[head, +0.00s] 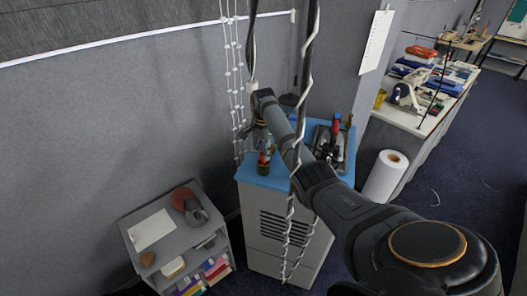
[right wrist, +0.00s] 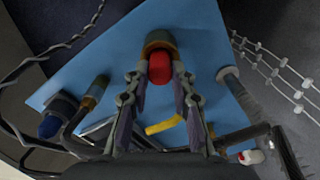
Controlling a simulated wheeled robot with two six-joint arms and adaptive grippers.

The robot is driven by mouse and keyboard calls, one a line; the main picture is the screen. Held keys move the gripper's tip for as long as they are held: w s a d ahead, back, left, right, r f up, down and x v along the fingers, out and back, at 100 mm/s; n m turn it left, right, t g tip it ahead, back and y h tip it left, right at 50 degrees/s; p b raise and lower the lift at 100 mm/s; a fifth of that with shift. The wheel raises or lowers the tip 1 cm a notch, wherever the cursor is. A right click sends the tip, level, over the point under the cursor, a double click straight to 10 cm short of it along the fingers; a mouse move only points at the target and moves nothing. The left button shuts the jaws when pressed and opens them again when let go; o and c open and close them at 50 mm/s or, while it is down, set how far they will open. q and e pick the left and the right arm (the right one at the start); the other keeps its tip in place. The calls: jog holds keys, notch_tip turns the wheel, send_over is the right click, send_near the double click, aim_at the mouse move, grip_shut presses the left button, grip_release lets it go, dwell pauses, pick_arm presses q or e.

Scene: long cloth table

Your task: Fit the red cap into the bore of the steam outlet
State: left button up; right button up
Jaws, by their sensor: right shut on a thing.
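The red cap (right wrist: 158,68) sits between the fingertips of my right gripper (right wrist: 158,80) in the right wrist view. The gripper is shut on it. A brass-coloured round fitting (right wrist: 160,40), apparently the steam outlet, lies right at the cap's far end. The cap overlaps its mouth in the picture, so I cannot tell whether it is inside the bore or just in front. In the head view my right gripper (head: 259,136) points down over the left part of the blue top, with a red spot (head: 262,158) below it. My left gripper is not in view.
A blue-topped cabinet (head: 262,181) carries the parts. A yellow bar (right wrist: 165,126), another brass fitting (right wrist: 97,88) and a dark blue knob (right wrist: 52,124) are close by. Hanging cables (head: 291,225) pass in front of the cabinet. A grey shelf (head: 178,240) stands at left.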

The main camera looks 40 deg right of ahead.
jog(key=shift+f, duration=0.7)
jog(key=o, duration=1)
jog(key=shift+r, duration=0.1)
jog(key=shift+r, duration=0.3)
notch_tip(320, 180, up, 7)
jog(key=shift+f, duration=0.1)
